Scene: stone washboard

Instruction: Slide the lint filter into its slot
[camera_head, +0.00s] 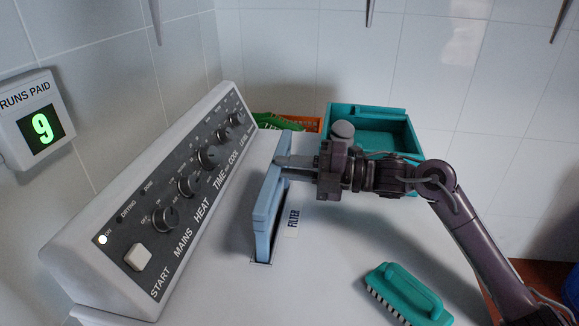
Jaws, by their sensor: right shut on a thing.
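The lint filter (265,222) is a light blue, flat upright panel with a thicker top rim. It stands over a dark slot (262,263) in the white machine top, next to a label reading FILTER. The filter's lower edge is at the slot opening; how deep it sits inside I cannot tell. My right gripper (287,163) comes in from the right and is shut on the filter near its far upper end. My left gripper is not in view.
A grey control panel (160,205) with several knobs stands close on the left. A teal brush (408,292) lies at the front right. A teal tray (372,130) and an orange basket (305,124) stand at the back. The top between filter and brush is clear.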

